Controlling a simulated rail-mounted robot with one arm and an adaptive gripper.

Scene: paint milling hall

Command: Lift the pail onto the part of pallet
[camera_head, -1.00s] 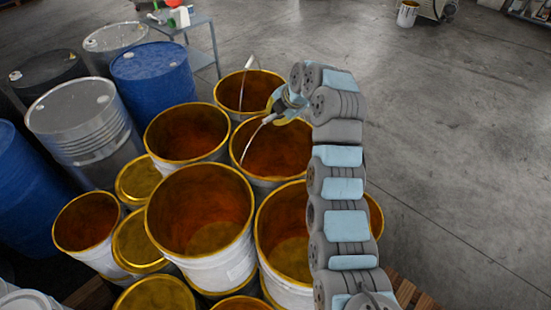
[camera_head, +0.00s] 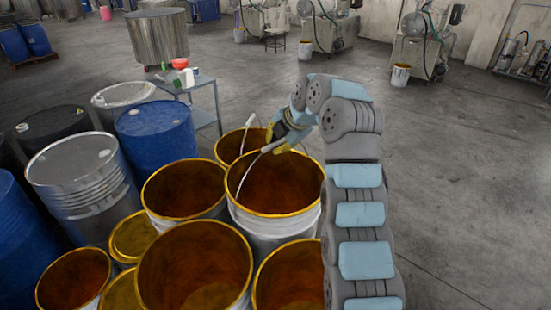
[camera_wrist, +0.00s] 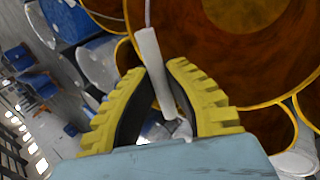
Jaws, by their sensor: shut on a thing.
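The held pail (camera_head: 270,232) is white with a yellow rim and a brown, empty-looking inside. It hangs close to upright, its rim raised above the neighbouring pails. My gripper (camera_head: 284,143) is shut on the white grip (camera_head: 273,146) of its bail handle. In the wrist view, the yellow fingers (camera_wrist: 170,100) close around the white handle grip (camera_wrist: 153,70), with the pail's brown inside (camera_wrist: 225,60) beyond. The pail's bottom is hidden. A pallet (camera_head: 35,62) bearing blue drums shows at the far upper left.
Open pails crowd close by: one behind (camera_head: 240,140), one left (camera_head: 185,190), one in front (camera_head: 195,268). Blue (camera_head: 155,140) and grey (camera_head: 85,175) drums stand left. A small table (camera_head: 190,88) stands behind. Open floor (camera_head: 470,160) lies right.

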